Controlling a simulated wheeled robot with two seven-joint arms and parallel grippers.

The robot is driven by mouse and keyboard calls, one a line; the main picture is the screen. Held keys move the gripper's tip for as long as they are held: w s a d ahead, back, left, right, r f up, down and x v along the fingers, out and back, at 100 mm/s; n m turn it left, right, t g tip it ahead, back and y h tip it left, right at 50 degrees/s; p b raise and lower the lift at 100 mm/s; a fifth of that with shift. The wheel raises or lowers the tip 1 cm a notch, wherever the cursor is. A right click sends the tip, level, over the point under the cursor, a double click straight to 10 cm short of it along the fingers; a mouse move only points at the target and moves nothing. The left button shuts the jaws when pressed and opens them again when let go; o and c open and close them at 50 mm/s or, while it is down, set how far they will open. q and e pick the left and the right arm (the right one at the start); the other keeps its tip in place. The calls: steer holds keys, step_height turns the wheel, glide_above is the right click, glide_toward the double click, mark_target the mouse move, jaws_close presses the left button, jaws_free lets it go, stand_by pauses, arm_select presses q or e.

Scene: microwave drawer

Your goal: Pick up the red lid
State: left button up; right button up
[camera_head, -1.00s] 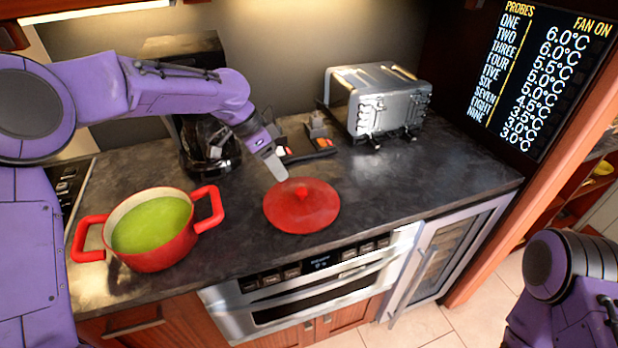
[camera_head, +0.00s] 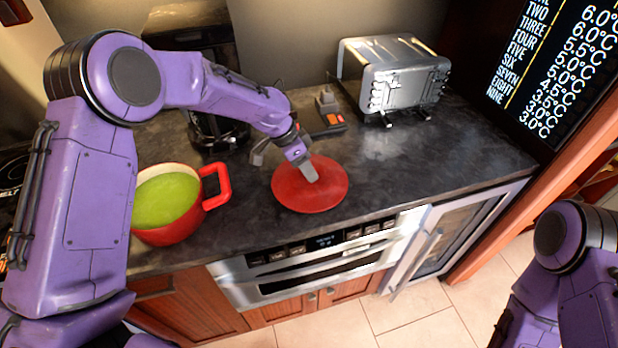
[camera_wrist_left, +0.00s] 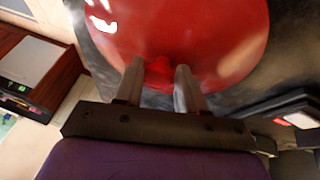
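The red lid (camera_head: 325,195) lies flat on the dark counter, right of the red pot. It fills the upper part of the left wrist view (camera_wrist_left: 215,40). My left gripper (camera_head: 308,172) is over the lid's middle and covers the knob in the head view. In the left wrist view my two fingers (camera_wrist_left: 160,75) stand apart, one on each side of the red knob (camera_wrist_left: 158,72). Small gaps seem to show between knob and fingers; exact contact cannot be told. My right gripper is out of view; only part of my right arm shows.
The red pot (camera_head: 172,231) with green contents stands left of the lid. A silver toaster (camera_head: 397,75) stands at the back right. A small dark item with orange parts (camera_head: 330,118) lies behind the lid. The counter (camera_head: 430,160) to the right is clear.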

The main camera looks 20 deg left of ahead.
arm_select(q)
steer(key=shift+s, duration=0.25)
steer(key=shift+c, duration=0.3)
steer(key=shift+r, duration=0.1)
steer(key=c, duration=0.5)
jaws_close()
